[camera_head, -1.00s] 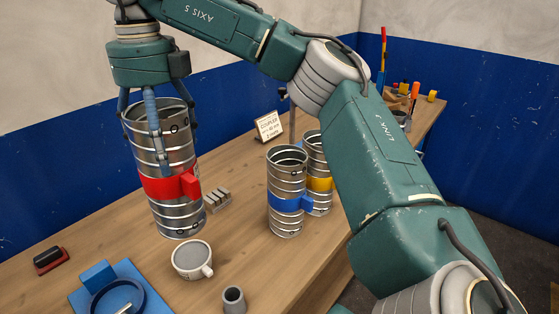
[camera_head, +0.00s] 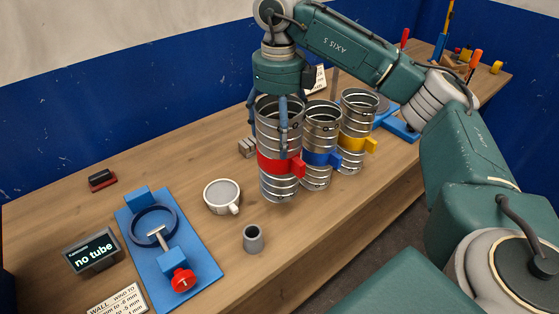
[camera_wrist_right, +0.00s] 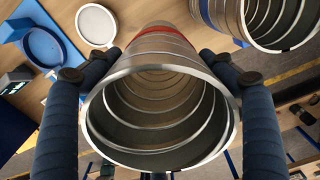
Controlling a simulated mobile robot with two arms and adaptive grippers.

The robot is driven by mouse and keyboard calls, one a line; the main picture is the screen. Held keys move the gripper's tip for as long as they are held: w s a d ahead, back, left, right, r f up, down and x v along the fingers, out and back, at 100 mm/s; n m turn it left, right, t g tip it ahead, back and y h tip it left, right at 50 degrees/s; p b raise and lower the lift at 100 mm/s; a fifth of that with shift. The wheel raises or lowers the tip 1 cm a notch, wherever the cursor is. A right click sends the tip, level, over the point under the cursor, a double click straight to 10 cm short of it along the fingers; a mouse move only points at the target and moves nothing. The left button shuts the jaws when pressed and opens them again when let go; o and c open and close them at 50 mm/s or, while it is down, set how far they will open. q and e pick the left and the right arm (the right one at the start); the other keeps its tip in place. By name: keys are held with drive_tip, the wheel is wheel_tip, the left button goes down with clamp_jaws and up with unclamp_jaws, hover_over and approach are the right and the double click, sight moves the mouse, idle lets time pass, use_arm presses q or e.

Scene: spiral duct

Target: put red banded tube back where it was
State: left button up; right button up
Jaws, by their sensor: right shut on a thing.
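The red banded tube (camera_head: 279,166) is a ribbed metal duct, upright, with a red band and tab. My right gripper (camera_head: 268,132) is shut on its upper part, fingers down around the rim. In the right wrist view I look into the tube's open mouth (camera_wrist_right: 160,130), between the fingers (camera_wrist_right: 160,78). The tube's foot is at or just above the wooden table (camera_head: 330,218); I cannot tell if it touches. The blue banded tube (camera_head: 319,158) stands close on its right, partly hidden, and the yellow banded tube (camera_head: 356,143) beyond. My left gripper is out of view.
A white mug (camera_head: 221,196) and a small grey cup (camera_head: 253,239) stand in front-left. A blue fixture (camera_head: 165,262) with a ring and red knob lies further left, beside a display (camera_head: 92,253) reading "no tube". A small grey block (camera_head: 247,148) sits behind the red tube.

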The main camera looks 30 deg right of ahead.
wheel_tip(320, 180, down, 8)
drive_tip(key=p, duration=0.2)
idle(0.3)
drive_tip(key=shift+f, duration=0.2)
drive_tip(key=o, duration=1.9)
drive_tip(key=shift+s, duration=0.1)
drive_tip(key=shift+o, duration=0.2)
